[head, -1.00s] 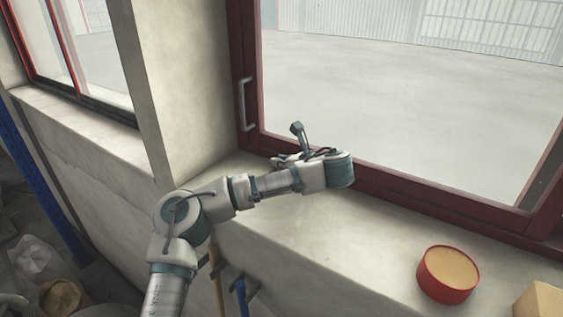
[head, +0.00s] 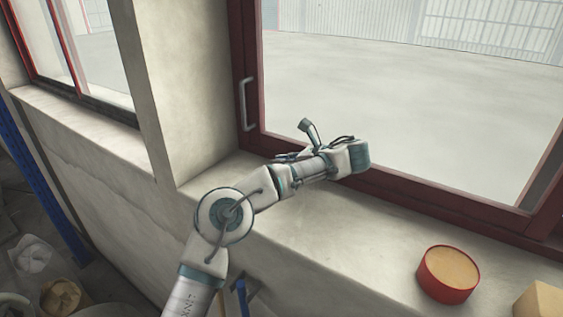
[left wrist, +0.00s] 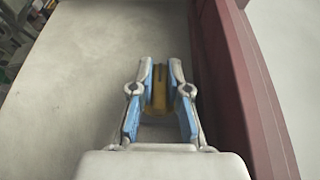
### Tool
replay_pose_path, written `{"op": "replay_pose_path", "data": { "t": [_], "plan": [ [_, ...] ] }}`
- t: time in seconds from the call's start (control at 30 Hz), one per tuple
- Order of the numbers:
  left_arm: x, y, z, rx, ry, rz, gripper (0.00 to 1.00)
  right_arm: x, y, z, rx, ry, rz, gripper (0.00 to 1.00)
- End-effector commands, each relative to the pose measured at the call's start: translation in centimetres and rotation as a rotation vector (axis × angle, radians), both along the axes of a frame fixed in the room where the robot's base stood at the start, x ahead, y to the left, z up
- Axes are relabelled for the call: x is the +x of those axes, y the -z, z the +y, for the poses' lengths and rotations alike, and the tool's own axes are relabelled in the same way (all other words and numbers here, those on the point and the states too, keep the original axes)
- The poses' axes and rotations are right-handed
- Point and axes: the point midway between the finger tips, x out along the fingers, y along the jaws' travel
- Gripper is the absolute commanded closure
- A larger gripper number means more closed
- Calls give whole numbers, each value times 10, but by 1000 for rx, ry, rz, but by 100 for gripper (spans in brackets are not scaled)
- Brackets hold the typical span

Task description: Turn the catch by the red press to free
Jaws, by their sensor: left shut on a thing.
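My left gripper (left wrist: 160,75) shows in the left wrist view, its blue-padded fingers shut on a small yellow-brown piece (left wrist: 160,92). The piece stands close to the sill surface beside the red frame; I cannot tell if it is the catch. In the head view my left arm reaches over the sill to the window frame, and its fingers and the held piece are hidden behind the wrist. No rivet press and no mark for free can be made out. My right gripper is not in view.
The pale sill (head: 330,235) is clear between my arm and a round red tub with a tan top (head: 448,274). A tan block (head: 540,300) is at the right edge. The dark red window frame (head: 430,198) with a grey handle (head: 247,104) borders the sill.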

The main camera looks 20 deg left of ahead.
Motion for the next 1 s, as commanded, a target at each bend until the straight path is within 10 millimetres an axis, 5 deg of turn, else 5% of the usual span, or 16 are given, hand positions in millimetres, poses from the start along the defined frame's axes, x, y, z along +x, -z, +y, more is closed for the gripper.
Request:
{"op": "replay_pose_path", "data": {
  "t": [0.17,0.2,0.3,0.73,1.0],
  "plan": [
    [0,4,-1,-3,4,7,100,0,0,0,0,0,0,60],
    [0,4,-1,-3,4,7,77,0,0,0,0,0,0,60],
    [0,4,-1,-4,3,8,60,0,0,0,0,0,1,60],
    [-1,-1,-8,-1,4,4,60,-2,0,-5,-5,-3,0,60],
    [-7,-22,-58,1,3,0,60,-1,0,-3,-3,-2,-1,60]
  ]
}}
